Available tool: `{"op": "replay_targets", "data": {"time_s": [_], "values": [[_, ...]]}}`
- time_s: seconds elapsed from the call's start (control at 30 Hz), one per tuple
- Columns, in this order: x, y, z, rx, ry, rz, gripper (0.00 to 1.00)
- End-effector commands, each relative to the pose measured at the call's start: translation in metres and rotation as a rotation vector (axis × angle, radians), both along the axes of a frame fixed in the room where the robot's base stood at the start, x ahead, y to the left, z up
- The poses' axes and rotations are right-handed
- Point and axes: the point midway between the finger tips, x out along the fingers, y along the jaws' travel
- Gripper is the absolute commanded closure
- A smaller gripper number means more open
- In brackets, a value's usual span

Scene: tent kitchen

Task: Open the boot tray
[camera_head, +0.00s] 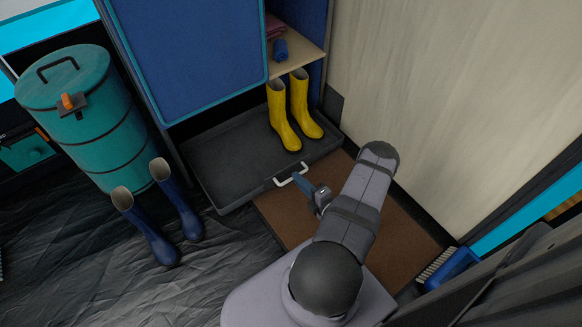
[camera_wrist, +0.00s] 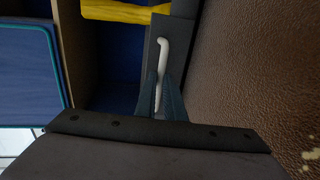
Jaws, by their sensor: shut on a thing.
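The boot tray (camera_head: 228,157) is a dark shallow tray at the foot of the blue cabinet, projecting onto the floor in front of it. Yellow boots (camera_head: 286,120) stand in its right part. A white bar handle (camera_head: 292,176) is on its front edge; it also shows in the wrist view (camera_wrist: 162,60). My gripper (camera_head: 305,182) is at the handle, its blue-grey fingers shut on it. In the wrist view the fingers (camera_wrist: 161,88) lie on either side of the handle's near part. The exact contact is partly hidden by the fingers.
Blue boots (camera_head: 160,220) stand on the dark floor to the left, beside a teal barrel (camera_head: 80,110). A brown mat (camera_head: 400,225) lies under my arm. A pale wall (camera_head: 450,90) borders the right, with a blue brush (camera_head: 450,268) near it.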

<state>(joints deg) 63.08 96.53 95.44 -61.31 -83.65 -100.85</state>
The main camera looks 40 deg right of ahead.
Motion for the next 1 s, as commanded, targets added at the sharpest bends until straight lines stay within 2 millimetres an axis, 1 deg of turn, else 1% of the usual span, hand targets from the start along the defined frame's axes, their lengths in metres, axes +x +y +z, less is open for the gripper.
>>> {"op": "replay_targets", "data": {"time_s": [0.03, 0.2, 0.4, 0.6, 0.9, 0.93, 1.0], "values": [[-0.009, -0.001, 0.003, 0.002, -0.001, -0.006, 1.0], [-0.03, -0.001, 0.002, 0.0, -0.002, -0.004, 1.0], [-0.044, -0.001, 0.001, 0.001, -0.002, -0.002, 1.0], [-0.049, -0.001, 0.001, -0.001, -0.001, 0.0, 1.0], [-0.049, -0.001, 0.0, -0.002, -0.001, 0.0, 1.0], [-0.049, -0.001, 0.0, -0.002, -0.001, 0.0, 0.86], [-0.049, -0.001, 0.0, -0.002, -0.001, 0.0, 0.72]]}}
